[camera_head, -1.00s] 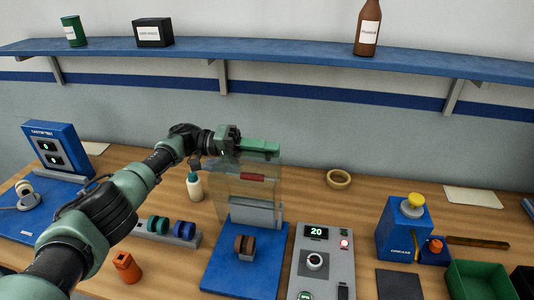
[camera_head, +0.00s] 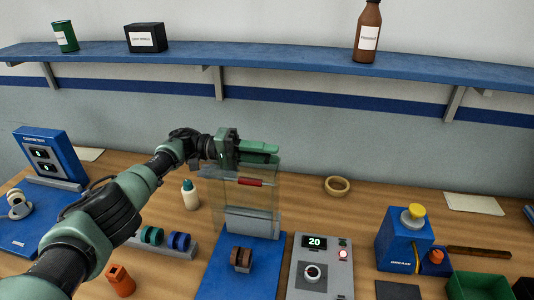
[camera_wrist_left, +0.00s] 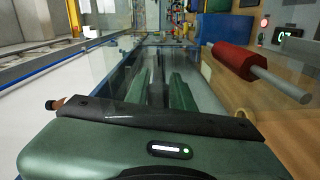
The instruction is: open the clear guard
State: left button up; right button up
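The clear guard (camera_head: 261,204) is a transparent panel standing roughly upright at the back of a blue base plate (camera_head: 224,272). Its red handle (camera_head: 250,182) is near the panel's top. The handle also shows large at the upper right of the left wrist view (camera_wrist_left: 233,60). My left gripper (camera_head: 277,153) is above the panel's top edge, with its fingers pointing right. Its two green fingers show a gap between them in the left wrist view (camera_wrist_left: 164,92), with no handle between them. Whether the gripper touches the panel is unclear. My right gripper is not in view.
A brown roller part (camera_head: 241,257) sits on the blue base plate in front of the guard. A grey control box (camera_head: 322,252) stands to its right. The blue shelf (camera_head: 300,67) runs above.

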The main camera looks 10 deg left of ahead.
pick_arm(q)
jog(key=shift+o, duration=0.2)
jog(key=shift+a, duration=0.1)
jog(key=shift+a+f, duration=0.1)
jog(key=shift+a, duration=0.1)
jog(key=a+b, duration=0.2)
jog(key=a, duration=0.1)
jog(key=a+b, duration=0.3)
jog(key=shift+w+a+f, duration=0.15)
jog(key=shift+w+a, duration=0.05)
jog(key=shift+a+r, duration=0.25)
jog(key=shift+a, duration=0.2)
